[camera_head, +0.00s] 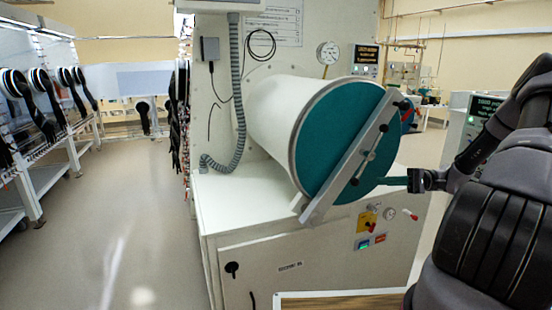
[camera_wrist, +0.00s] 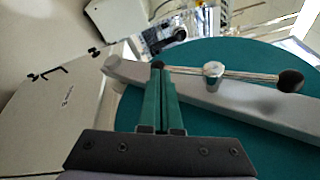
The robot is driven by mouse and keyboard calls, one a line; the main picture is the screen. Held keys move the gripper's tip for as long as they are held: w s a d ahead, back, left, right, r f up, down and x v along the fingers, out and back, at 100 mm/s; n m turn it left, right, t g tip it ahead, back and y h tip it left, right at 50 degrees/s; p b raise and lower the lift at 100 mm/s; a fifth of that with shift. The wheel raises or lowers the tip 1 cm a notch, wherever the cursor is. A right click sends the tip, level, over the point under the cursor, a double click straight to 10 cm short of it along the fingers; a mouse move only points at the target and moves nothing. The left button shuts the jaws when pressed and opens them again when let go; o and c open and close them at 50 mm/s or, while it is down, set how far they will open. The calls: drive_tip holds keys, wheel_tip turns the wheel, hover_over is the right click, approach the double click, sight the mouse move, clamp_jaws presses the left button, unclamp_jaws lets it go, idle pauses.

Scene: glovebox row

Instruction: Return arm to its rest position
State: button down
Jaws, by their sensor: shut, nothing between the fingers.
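My gripper (camera_head: 393,181) is at the right of the head view, its teal fingers pointing left toward the lower right edge of a round teal door (camera_head: 330,135). The door closes the end of a white cylindrical chamber (camera_head: 272,108). In the wrist view my gripper (camera_wrist: 160,66) is shut, its fingers side by side with nothing between them. The fingertips overlap a grey bar (camera_wrist: 225,105) across the door, near a metal handle (camera_wrist: 245,76) with dark knobs. I cannot tell whether they touch it.
The chamber stands on a white cabinet (camera_head: 235,205) with an emergency-stop panel (camera_head: 368,222) on its front. A wooden-topped surface (camera_head: 340,301) is at the bottom edge. Gloveboxes with black gloves (camera_head: 40,95) line the left. The floor (camera_head: 130,200) between is clear.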

drive_tip(key=s+a+r+n+g+h, duration=0.1)
drive_tip(key=s+a+r+h, duration=0.3)
drive_tip(key=r+h, duration=0.25)
drive_tip(key=s+a+r+h, duration=0.4)
drive_tip(key=a+r+h, duration=0.1)
drive_tip(key=r, duration=0.3)
drive_tip(key=s+a+r+t+h, duration=0.2)
drive_tip(key=s+r+t+h, duration=0.2)
drive_tip(key=s+r+t, duration=0.4)
drive_tip(key=s+r, duration=0.5)
drive_tip(key=s, duration=0.1)
drive_tip(key=shift+r+m+t, duration=0.3)
drive_tip(key=shift+m, duration=0.1)
